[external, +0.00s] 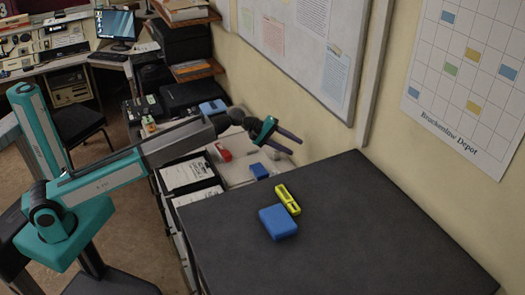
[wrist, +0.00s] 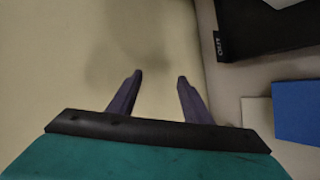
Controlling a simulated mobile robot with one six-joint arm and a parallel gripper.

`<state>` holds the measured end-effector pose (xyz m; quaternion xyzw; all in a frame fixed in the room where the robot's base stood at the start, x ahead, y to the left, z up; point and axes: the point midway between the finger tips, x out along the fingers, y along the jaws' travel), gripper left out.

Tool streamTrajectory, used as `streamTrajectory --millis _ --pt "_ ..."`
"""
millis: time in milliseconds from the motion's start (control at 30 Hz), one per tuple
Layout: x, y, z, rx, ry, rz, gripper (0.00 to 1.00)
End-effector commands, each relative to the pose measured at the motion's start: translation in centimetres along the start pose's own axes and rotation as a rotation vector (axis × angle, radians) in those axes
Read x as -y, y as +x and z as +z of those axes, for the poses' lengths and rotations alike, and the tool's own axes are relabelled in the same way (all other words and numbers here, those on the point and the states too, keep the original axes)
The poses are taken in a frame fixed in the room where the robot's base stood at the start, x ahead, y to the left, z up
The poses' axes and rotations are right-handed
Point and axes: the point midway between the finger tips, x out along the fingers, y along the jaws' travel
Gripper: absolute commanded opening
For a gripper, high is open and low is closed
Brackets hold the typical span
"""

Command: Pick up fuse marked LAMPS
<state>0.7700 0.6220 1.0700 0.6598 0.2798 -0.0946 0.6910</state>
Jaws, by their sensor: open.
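My gripper (external: 296,146) is open and empty, held in the air near the wall, above the far end of the pale surface. It also shows in the wrist view (wrist: 160,75), with both fingers apart and nothing between them. I cannot read a LAMPS marking on anything. Candidate small items are a yellow piece (external: 287,199) and a blue block (external: 278,222) beside it on the dark top, a smaller blue block (external: 259,171) on the pale surface, and a red piece (external: 222,151) farther left. Which of these is a fuse is unclear.
A dark tabletop (external: 345,240) fills the front right, mostly clear. Paper-covered binders (external: 187,175) lie left of the pale surface. The wall with a whiteboard (external: 300,50) stands close behind my gripper. The wrist view shows a black labelled item (wrist: 260,30) and a blue thing (wrist: 297,110).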

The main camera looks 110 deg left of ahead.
Motion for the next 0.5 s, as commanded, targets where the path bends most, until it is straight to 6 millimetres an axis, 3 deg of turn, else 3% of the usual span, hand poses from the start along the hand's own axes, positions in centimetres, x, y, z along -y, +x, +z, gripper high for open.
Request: streamTrajectory --millis 100,500 --pt "3.4 -0.4 -3.2 0.056 -0.229 -0.032 0.45" --pt "12.0 -5.4 -11.7 0.271 -0.973 -0.13 0.45"
